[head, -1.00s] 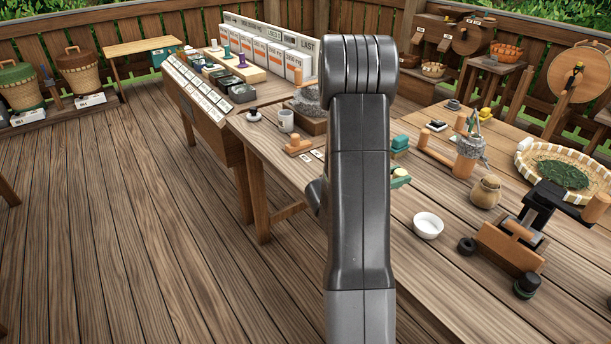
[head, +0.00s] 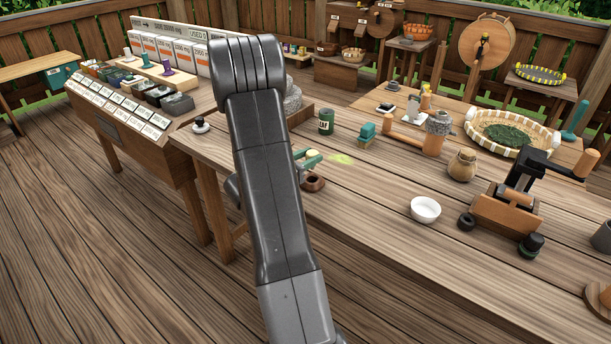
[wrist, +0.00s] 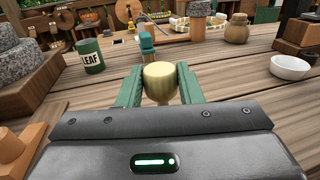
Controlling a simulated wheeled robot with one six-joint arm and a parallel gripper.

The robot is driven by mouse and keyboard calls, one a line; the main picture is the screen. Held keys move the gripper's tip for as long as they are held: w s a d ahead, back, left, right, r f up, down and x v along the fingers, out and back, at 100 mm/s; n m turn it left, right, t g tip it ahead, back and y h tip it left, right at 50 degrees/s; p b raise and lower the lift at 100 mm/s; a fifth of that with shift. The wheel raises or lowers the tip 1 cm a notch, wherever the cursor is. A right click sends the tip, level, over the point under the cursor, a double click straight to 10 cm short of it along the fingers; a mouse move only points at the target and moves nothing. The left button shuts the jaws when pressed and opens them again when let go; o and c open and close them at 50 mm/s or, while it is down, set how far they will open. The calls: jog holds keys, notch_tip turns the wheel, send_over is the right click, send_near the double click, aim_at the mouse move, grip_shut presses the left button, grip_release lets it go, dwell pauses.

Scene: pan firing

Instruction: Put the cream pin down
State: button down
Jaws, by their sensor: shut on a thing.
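The cream pin (wrist: 160,80) is between the two green fingers of my gripper (wrist: 158,88) in the wrist view; its pale rounded top faces up and its lower part is mostly hidden behind the gripper body. In the head view the green fingers (head: 307,160) show just right of my arm, with the cream top (head: 313,154) between them. My gripper is shut on the pin above the long wooden table (head: 380,245). A small brown round pot (head: 313,182) is just below the fingers there. Whether the pin touches anything underneath cannot be told.
A green LEAF tin (head: 326,121) and a teal block (head: 367,132) stand beyond the gripper. A white bowl (head: 425,209) and a wooden grinder (head: 505,212) stand to the right.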

jog(key=shift+f, duration=2.7)
jog(key=shift+f, duration=0.1)
jog(key=shift+f+b, duration=0.15)
jog(key=shift+b, duration=0.15)
jog(key=c, duration=1)
grip_release()
jog(key=shift+r+p, duration=0.35)
jog(key=b+v, duration=0.1)
jog(key=v, duration=1.1)
jog(key=shift+f, duration=0.1)
